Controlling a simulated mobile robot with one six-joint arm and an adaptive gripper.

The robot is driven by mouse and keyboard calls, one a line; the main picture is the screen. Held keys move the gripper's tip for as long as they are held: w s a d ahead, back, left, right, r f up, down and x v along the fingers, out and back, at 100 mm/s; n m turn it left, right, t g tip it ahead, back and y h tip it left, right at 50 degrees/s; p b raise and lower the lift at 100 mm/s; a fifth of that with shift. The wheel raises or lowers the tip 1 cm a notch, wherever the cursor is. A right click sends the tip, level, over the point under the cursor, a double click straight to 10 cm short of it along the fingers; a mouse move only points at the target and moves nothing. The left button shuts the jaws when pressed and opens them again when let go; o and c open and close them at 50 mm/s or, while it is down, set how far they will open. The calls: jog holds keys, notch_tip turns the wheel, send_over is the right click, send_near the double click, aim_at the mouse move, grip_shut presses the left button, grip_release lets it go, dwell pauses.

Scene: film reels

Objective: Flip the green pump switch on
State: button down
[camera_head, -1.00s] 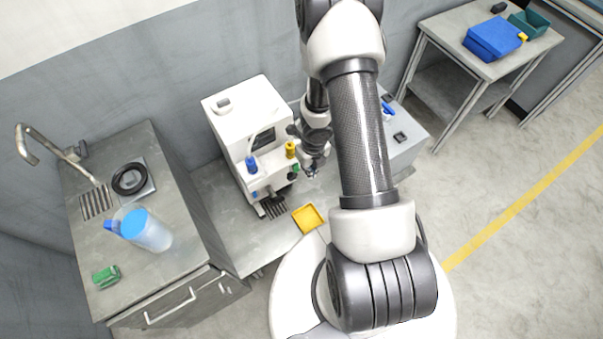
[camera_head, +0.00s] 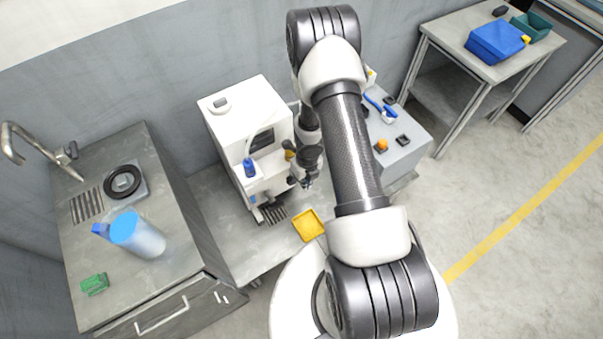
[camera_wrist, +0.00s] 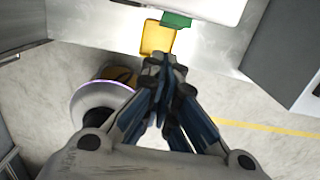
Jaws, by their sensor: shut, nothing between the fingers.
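The white machine (camera_head: 240,105) stands on a metal bench against the wall. Its lower front edge also shows at the top of the wrist view (camera_wrist: 210,9). A green part, which looks like the pump switch (camera_wrist: 176,19), sticks out under that edge. I cannot tell its on or off position. In the head view my gripper hides that spot. My gripper (camera_head: 308,184) is at the machine's right front corner, and its fingers are closed together and empty. In the wrist view the fingertips (camera_wrist: 164,66) point toward the green part, with a visible gap between them in the picture.
A yellow tray (camera_head: 309,225) lies on the bench in front of the machine. A sink counter with a clear jug (camera_head: 139,236) is at left.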

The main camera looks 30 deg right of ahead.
jog(key=w+p, duration=0.1)
jog(key=p, duration=0.3)
jog(key=shift+w+f+p, duration=0.1)
jog(key=shift+w+p, duration=0.25)
jog(key=shift+f, duration=0.1)
